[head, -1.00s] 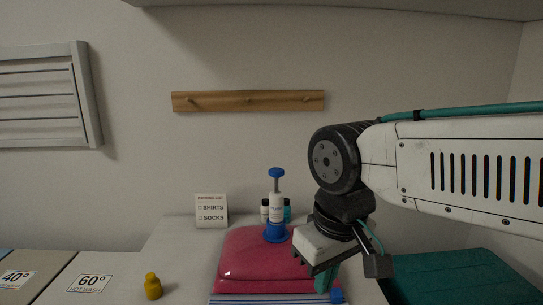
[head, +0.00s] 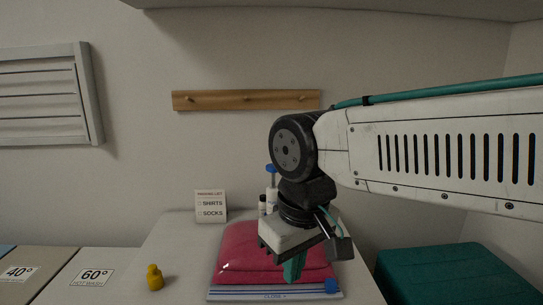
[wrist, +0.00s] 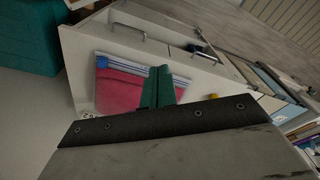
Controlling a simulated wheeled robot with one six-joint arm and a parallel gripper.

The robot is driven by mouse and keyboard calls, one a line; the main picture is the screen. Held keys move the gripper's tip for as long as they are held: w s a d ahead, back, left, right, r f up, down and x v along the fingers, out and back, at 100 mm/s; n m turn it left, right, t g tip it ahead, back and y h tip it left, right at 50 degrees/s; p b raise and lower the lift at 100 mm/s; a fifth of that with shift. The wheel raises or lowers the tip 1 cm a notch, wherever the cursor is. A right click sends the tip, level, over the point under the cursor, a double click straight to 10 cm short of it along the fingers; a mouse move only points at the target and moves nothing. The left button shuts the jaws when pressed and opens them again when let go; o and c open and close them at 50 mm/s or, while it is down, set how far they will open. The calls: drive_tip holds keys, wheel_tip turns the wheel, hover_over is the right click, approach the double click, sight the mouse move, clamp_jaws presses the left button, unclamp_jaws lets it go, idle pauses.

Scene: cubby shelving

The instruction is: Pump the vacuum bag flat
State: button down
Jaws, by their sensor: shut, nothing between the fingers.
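The vacuum bag (head: 240,250) is pink-red, puffed up and lies on the white counter, with a striped blue zip edge (head: 270,294) at the front and a blue slider (head: 331,286) at its right end. It also shows in the wrist view (wrist: 116,92). The pump (head: 271,192) stands upright at the back of the bag, its blue handle (head: 271,169) raised above a white barrel; my wrist hides its base. My gripper (head: 293,270) is shut and empty, its green fingers pointing down over the right half of the bag; they show in the wrist view (wrist: 157,88).
A packing-list card (head: 211,206) stands behind the bag at left. A small bottle (head: 262,205) stands beside the pump. A yellow duck-like object (head: 154,278) sits to the left. A teal box (head: 450,274) is at right. A wooden peg rail (head: 246,100) is on the wall.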

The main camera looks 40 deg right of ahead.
drive_tip(key=w+d+r+m, duration=0.2)
drive_tip(key=w+d+r, duration=0.1)
drive_tip(key=w+r, duration=0.4)
drive_tip(key=w+d+r+m, duration=0.1)
drive_tip(key=w+d+r, duration=0.2)
drive_tip(key=w+r, duration=0.35)
wheel_tip(320, 180, up, 8)
drive_tip(key=m, duration=0.4)
hover_over(275, 166)
drive_tip(key=shift+s+a+r+g, duration=0.1)
drive_tip(key=shift+s+r+g, duration=0.1)
drive_tip(key=shift+g, duration=0.2)
drive_tip(key=shift+f, duration=0.15)
drive_tip(key=f, duration=1.3)
drive_tip(key=shift+w+f, duration=0.15)
drive_tip(key=shift+w, duration=0.1)
drive_tip(key=shift+f, duration=0.25)
drive_tip(key=shift+f, duration=2.35)
drive_tip(key=shift+s, duration=0.1)
